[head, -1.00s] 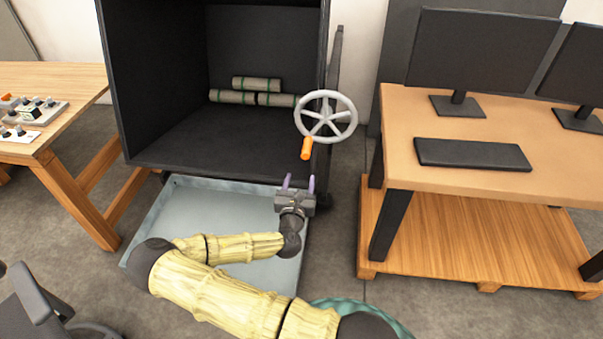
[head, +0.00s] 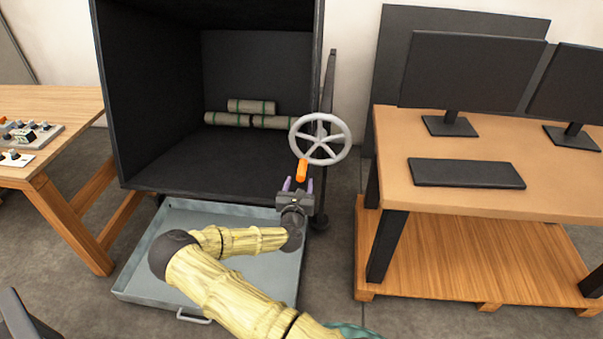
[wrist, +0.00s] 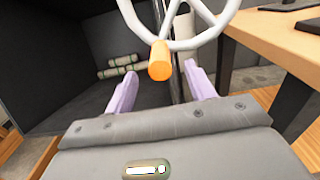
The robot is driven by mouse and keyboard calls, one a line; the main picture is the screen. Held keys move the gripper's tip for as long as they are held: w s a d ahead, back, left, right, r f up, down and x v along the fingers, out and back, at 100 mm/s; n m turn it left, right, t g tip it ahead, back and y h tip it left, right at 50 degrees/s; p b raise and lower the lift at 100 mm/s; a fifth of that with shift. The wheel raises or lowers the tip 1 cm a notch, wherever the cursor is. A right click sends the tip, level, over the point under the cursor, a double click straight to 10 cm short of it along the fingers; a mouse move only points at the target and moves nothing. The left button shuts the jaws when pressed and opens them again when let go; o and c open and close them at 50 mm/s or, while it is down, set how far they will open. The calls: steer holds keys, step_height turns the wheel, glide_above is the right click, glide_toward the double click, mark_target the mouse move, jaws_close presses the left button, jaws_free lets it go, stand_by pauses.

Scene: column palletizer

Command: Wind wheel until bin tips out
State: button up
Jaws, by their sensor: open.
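The grey spoked wheel (head: 320,139) stands at the right front edge of the dark bin (head: 160,185). Its orange handle (head: 302,171) points down from the lower left of the rim. My gripper (head: 298,185) is open and empty, just below and in front of the handle. In the wrist view the handle (wrist: 160,62) lies ahead, between the two purple fingertips (wrist: 165,85) and a little above them, apparently not touching. Several grey-green rolls (head: 250,120) with green bands lie stacked at the back of the bin. The bin looks level.
A grey tray (head: 135,280) lies on the floor below the bin, under my arm. A wooden table with monitors (head: 395,175) stands close on the right. Another table (head: 60,110) with small parts stands on the left.

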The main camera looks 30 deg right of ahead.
mark_target(301, 172)
steer(key=b+x, duration=0.1)
steer(key=x, duration=0.3)
steer(key=shift+d+f+b, duration=0.1)
steer(key=shift+b, duration=0.25)
steer(key=shift+x, duration=0.95)
steer(key=shift+c, duration=0.4)
steer(key=c, duration=1.1)
